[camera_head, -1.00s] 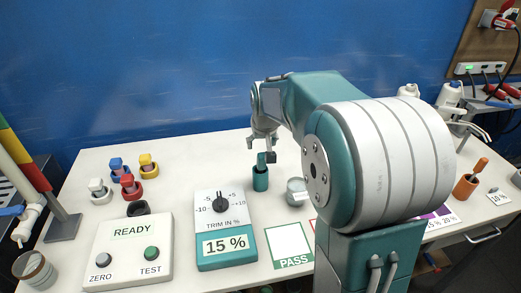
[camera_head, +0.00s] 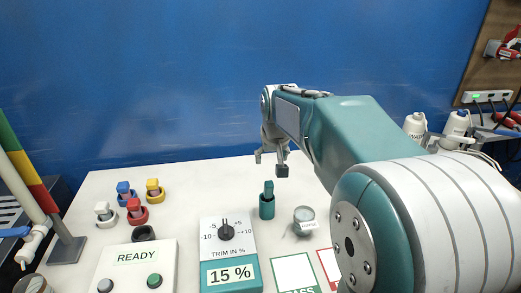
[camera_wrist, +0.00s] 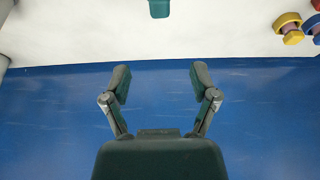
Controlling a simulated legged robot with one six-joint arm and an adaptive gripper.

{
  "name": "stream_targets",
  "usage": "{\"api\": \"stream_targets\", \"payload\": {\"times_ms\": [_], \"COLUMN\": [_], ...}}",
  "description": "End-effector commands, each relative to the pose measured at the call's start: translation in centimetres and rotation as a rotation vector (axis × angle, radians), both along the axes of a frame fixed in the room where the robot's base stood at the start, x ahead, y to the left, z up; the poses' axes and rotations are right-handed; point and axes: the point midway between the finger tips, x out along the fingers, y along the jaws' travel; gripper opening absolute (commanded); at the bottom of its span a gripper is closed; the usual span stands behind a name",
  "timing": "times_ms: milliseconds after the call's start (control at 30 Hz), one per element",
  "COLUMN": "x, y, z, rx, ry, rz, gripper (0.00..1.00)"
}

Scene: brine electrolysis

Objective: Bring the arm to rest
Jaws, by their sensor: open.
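My gripper (camera_head: 271,164) is open and empty in the head view, raised above the white table with its fingers pointing down. In the wrist view my gripper (camera_wrist: 160,82) shows its two fingers spread apart with nothing between them. A teal holder (camera_head: 267,208) with a teal-handled tool standing in it is on the table below my gripper, apart from it. A teal piece also shows at the top edge of the wrist view (camera_wrist: 159,9).
A trim box (camera_head: 229,250) reading 15 % and a READY panel (camera_head: 137,262) stand at the front. Colored plugs (camera_head: 134,206) in rings are at left, beside a striped post (camera_head: 30,175). A grey jar (camera_head: 304,218) stands right of the teal holder. White bottles (camera_head: 415,126) are at right.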

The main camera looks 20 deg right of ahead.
Motion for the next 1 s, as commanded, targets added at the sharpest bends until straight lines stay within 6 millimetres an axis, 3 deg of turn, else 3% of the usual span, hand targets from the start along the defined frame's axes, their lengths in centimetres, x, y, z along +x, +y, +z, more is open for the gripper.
{"api": "stream_targets", "payload": {"times_ms": [167, 267, 567, 800, 1000], "x": [-0.2, -1.7, -11.3, -19.1, -23.7], "y": [0.1, 1.0, 5.8, 8.5, 9.7], "z": [0.1, 0.7, 2.0, 0.5, -1.6], "rx": [0.000, -0.001, -0.005, -0.004, -0.003], "ry": [-0.002, -0.010, -0.048, -0.079, -0.096], "rz": [0.002, 0.013, 0.090, 0.153, 0.192], "gripper": [0.76, 0.76, 0.76, 0.76, 0.76]}}
